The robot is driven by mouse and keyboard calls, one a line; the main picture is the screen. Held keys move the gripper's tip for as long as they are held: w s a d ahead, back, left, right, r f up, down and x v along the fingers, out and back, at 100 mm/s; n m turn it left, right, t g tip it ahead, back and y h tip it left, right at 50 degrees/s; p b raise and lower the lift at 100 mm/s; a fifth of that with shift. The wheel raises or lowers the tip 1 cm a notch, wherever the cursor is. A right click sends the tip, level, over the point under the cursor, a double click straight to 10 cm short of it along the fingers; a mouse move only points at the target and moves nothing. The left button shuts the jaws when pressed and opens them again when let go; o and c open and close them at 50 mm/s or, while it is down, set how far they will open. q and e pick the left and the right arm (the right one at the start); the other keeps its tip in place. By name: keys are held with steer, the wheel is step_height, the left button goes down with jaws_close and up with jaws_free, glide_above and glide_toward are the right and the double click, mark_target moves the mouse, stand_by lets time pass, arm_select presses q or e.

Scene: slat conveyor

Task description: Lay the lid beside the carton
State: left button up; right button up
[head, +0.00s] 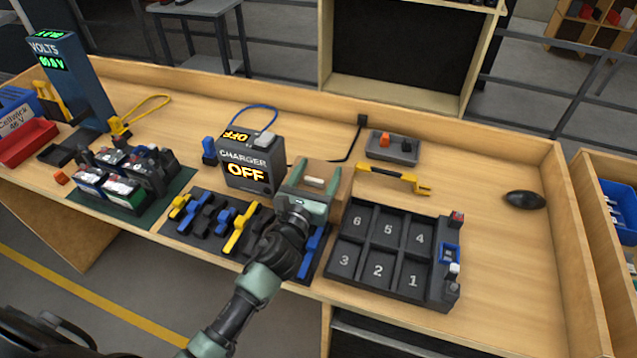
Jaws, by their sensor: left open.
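My right gripper is not in view.
The charger (250,162) reads OFF. A tray of tools (178,233) lies in front, and a numbered six-slot tray (381,294) to the right. A yellow-handled tool (393,178) lies behind it. Bench is clear around the black mouse-shaped object (525,200).

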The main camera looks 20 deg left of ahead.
arm_select(q)
steer(key=shift+w+f, duration=0.1)
steer(key=shift+w, duration=0.2)
steer(key=shift+s, duration=0.1)
steer(key=c, duration=1.4)
steer(key=shift+c, duration=0.2)
